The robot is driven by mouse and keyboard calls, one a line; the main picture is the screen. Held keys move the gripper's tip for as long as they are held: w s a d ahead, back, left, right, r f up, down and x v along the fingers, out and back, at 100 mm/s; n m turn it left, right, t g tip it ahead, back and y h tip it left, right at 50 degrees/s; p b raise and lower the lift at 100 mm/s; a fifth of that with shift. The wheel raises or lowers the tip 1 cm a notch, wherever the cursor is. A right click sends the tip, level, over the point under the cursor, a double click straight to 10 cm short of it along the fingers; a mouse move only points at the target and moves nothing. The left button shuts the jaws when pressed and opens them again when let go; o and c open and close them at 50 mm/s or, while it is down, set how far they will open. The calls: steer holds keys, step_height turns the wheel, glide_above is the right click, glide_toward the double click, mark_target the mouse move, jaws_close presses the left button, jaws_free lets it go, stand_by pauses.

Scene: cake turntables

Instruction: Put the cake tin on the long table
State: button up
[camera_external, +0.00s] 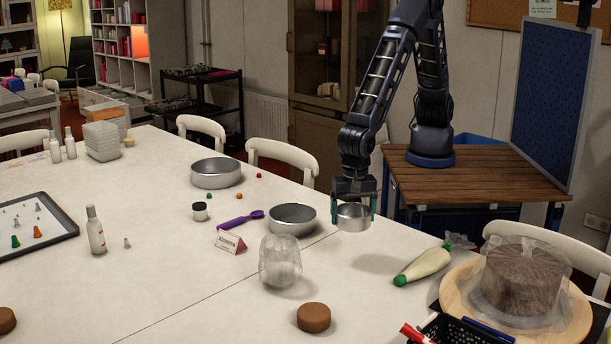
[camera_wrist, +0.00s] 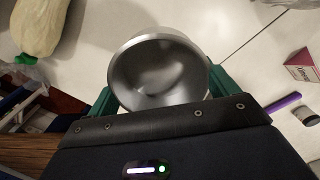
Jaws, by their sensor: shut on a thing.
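A small round metal cake tin (camera_external: 353,217) is held between the teal fingers of my gripper (camera_external: 354,206). My gripper is shut on it, with a finger on each side. In the wrist view the tin (camera_wrist: 158,72) shows its open top and empty inside between the fingers (camera_wrist: 160,98). The tin appears upright or slightly tilted, above the near-right part of the long white table (camera_external: 180,285); a shadow lies on the table in front of it. I cannot tell exactly how high it is.
A medium tin (camera_external: 293,219) stands just left of my gripper, and a larger tin (camera_external: 216,172) is farther back. A piping bag (camera_external: 423,265), a clear bag-like object (camera_external: 280,262), a brown cake (camera_external: 314,318) and a name card (camera_external: 231,241) surround a clear patch of table.

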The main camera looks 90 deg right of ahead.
mark_target(351, 259)
step_height(351, 259, down, 11)
steer(key=shift+f, duration=0.1)
stand_by(0.5)
steer(key=shift+f, duration=0.15)
steer(key=o, duration=0.9)
step_height(351, 259, up, 12)
steer(key=shift+r, duration=0.1)
